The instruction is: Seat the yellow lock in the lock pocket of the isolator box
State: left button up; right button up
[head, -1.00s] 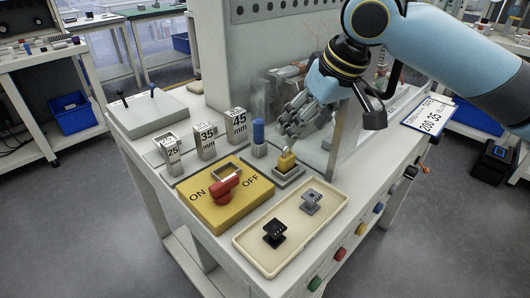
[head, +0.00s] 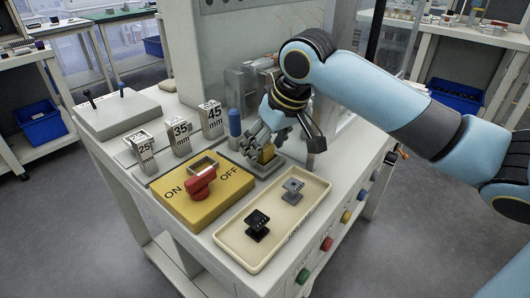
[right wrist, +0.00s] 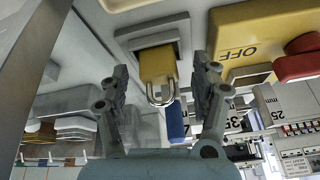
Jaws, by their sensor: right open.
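The yellow lock (head: 266,154) stands upright on a small grey base behind the tray. In the right wrist view the lock (right wrist: 156,66) lies between the spread fingers, its metal shackle toward my wrist. My right gripper (right wrist: 161,85) is open around the lock; I cannot make out contact. In the head view the right gripper (head: 262,142) hides part of the lock. The yellow isolator box (head: 207,206) carries ON and OFF lettering, a red handle (head: 201,184) and a square-rimmed pocket (head: 203,165). My left gripper is not in view.
A cream tray (head: 232,245) with a black part (head: 257,224) and a grey part (head: 292,189) lies in front. Blocks marked 25, 35 and 45 mm (head: 211,116) stand behind the box.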

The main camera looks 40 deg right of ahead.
jog(key=shift+c, duration=0.4)
jog(key=c, duration=1.2)
jog(key=shift+r, duration=0.15)
